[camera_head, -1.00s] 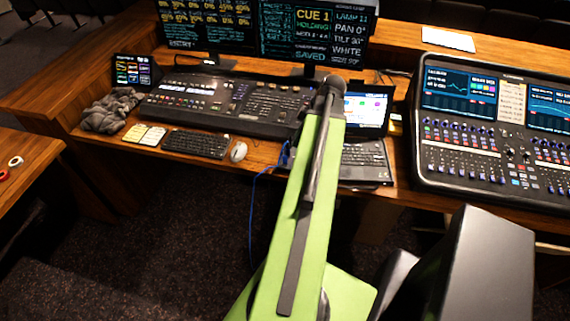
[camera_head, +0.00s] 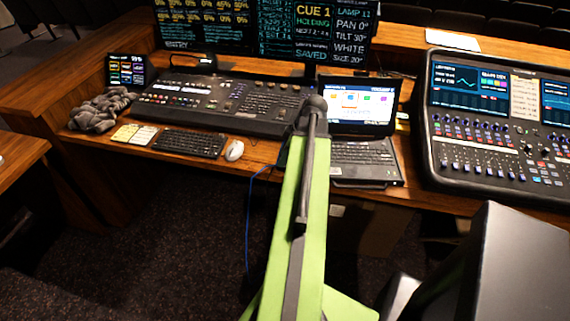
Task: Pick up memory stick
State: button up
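I cannot make out a memory stick in the camera view. An open laptop (camera_head: 362,110) with a lit screen stands on the desk, partly behind my raised green arm. A blue cable (camera_head: 250,215) hangs from the desk's front edge, left of my arm. My gripper is not visible; the arm reaches toward the desk and its upper end covers the area just left of the laptop. Whether the gripper is open or holds anything does not show.
An audio mixer (camera_head: 495,135) stands at right. A black box-like object (camera_head: 520,265) is at lower right. Carpet (camera_head: 140,240) lies clear at left.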

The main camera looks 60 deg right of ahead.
jog(key=shift+r, duration=0.1)
jog(key=shift+c, duration=0.4)
grip_shut()
dwell(0.8)
